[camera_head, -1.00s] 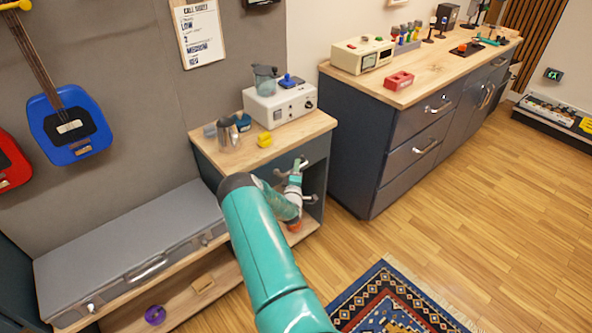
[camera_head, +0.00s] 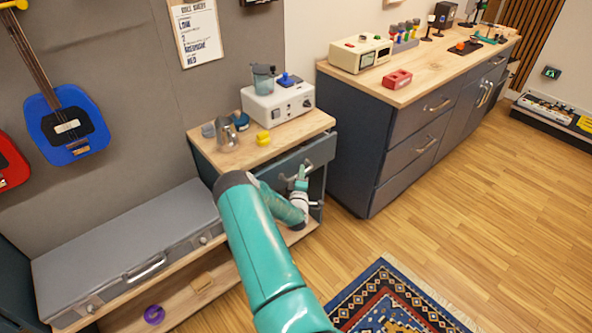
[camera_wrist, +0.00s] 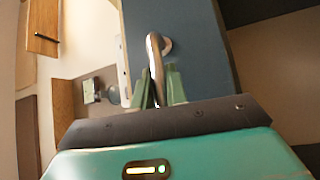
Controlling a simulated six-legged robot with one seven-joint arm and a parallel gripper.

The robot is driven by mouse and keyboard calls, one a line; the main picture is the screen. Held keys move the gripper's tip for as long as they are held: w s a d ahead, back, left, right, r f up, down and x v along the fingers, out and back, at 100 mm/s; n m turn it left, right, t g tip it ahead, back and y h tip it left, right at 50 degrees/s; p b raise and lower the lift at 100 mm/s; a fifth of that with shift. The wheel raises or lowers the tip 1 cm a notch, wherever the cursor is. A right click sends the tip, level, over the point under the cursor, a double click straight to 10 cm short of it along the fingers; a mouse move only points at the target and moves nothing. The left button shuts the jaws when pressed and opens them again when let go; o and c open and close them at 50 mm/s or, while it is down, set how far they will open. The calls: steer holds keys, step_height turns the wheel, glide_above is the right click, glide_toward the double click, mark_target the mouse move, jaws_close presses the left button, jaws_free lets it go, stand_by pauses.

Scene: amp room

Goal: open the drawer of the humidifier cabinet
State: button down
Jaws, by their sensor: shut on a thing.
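The humidifier cabinet (camera_head: 205,150) is a low unit with a wooden top and a dark blue-grey drawer (camera_head: 318,152) under it. The drawer front stands a little out from under the top. Its curved metal handle (camera_wrist: 154,60) shows in the wrist view against the blue front (camera_wrist: 195,50). My gripper (camera_head: 300,174) is at the drawer front, and its green fingers (camera_wrist: 159,88) are shut on the handle. My arm hides part of the drawer and the open space below it.
A white device (camera_head: 280,103), a metal pitcher (camera_head: 227,135) and a yellow block (camera_head: 263,138) stand on the cabinet top. A larger drawer cabinet (camera_head: 345,140) stands close on the right. A grey case (camera_head: 130,250) lies on the left. The wooden floor (camera_head: 450,215) in front is clear beyond the rug (camera_head: 385,300).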

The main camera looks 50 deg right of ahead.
steer(key=s+a, duration=0.3)
steer(key=s, duration=1.2)
steer(key=shift+a, duration=0.2)
steer(key=c, duration=1.4)
jaws_free()
steer(key=v, duration=1.3)
steer(key=shift+s+a, duration=0.2)
steer(key=shift+a, duration=0.15)
